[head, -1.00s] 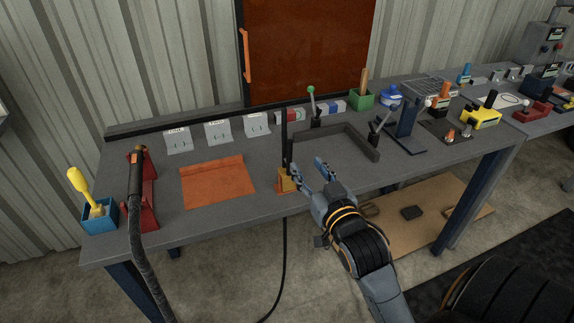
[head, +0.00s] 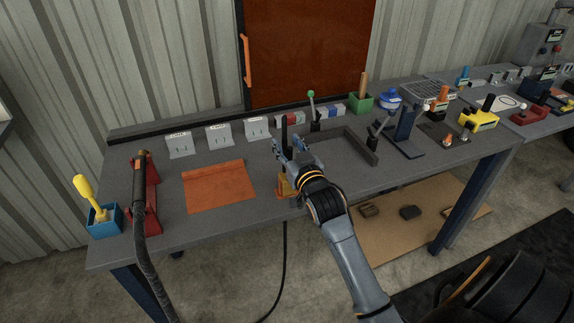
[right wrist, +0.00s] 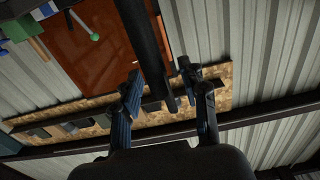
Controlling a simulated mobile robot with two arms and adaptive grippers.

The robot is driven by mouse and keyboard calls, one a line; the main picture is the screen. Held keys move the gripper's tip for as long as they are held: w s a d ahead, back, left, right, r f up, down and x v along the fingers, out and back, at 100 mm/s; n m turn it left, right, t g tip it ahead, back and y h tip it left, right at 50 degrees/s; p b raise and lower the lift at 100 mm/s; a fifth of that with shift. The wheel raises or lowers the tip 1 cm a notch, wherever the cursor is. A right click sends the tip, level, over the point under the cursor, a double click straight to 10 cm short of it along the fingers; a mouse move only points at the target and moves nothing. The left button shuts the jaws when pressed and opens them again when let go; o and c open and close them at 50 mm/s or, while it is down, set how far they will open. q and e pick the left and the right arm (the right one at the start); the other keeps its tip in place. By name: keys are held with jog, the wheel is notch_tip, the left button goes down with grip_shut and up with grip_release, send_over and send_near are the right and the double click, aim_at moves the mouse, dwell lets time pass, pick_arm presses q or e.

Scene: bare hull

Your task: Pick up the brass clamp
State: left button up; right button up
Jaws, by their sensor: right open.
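The brass clamp (head: 284,189) stands at the front edge of the grey workbench in the head view. Its yellow-brown base is partly covered by my right arm, and a dark upright bar (head: 284,126) rises above it. My right gripper (head: 291,146) is open at the upright bar, above the base. In the right wrist view, a dark bar (right wrist: 146,40) runs down into the gap between the fingers of my right gripper (right wrist: 159,72). I cannot tell whether either finger touches it. My left gripper is not in view.
An orange mat (head: 218,186) lies left of the clamp. A black-handled tool with a hose rests on a red stand (head: 150,215). A low dark angled frame (head: 352,139) lies to the right. A green-knobbed lever (head: 313,110) stands behind. Bare bench lies between mat and clamp.

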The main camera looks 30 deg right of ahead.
jog(key=shift+w, duration=0.3)
grip_shut()
jog(key=shift+r, duration=0.1)
